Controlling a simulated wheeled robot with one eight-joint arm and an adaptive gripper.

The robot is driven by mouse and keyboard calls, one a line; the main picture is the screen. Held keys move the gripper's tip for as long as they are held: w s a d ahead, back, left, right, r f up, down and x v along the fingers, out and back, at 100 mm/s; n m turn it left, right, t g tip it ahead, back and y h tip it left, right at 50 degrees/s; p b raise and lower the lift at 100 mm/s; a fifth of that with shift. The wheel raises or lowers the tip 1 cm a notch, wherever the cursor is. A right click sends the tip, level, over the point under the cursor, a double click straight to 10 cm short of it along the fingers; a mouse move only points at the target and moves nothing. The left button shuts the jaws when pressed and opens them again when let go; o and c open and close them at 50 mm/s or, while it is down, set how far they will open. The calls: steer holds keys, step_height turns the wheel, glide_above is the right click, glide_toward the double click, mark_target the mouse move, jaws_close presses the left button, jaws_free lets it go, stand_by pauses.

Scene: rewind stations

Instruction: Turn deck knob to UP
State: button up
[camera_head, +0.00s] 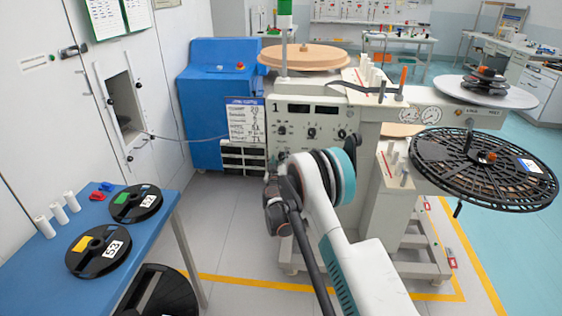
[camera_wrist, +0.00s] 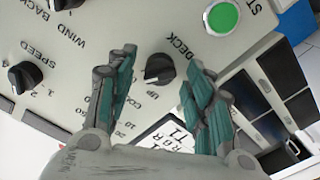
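In the wrist view the deck knob (camera_wrist: 158,70) is a small black knob on the cream panel, with the word DECK printed beside it. My gripper (camera_wrist: 160,60) is open, with one green-padded finger to each side of the knob. There is a gap between the knob and both fingers; I cannot tell how far the fingertips are from the panel. The knob's position labels are partly hidden or too small to read. In the head view my arm reaches to the control panel (camera_head: 318,110) of the rewind machine, and my fingers are mostly hidden behind the wrist.
A green button (camera_wrist: 221,17) and the black speed knob (camera_wrist: 25,77) are on the same panel. A white printed card (camera_head: 243,121) hangs left of the panel. A blue table (camera_head: 60,262) with black reels stands at the left. Grey floor lies between.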

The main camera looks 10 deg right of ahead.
steer(key=c, duration=0.9)
steer(key=shift+c, duration=0.2)
steer(key=shift+n, duration=0.3)
steer(key=n, duration=1.1)
steer(key=shift+n, duration=0.3)
steer(key=o, duration=1.1)
steer(key=shift+f, duration=0.1)
steer(key=shift+c, duration=0.2)
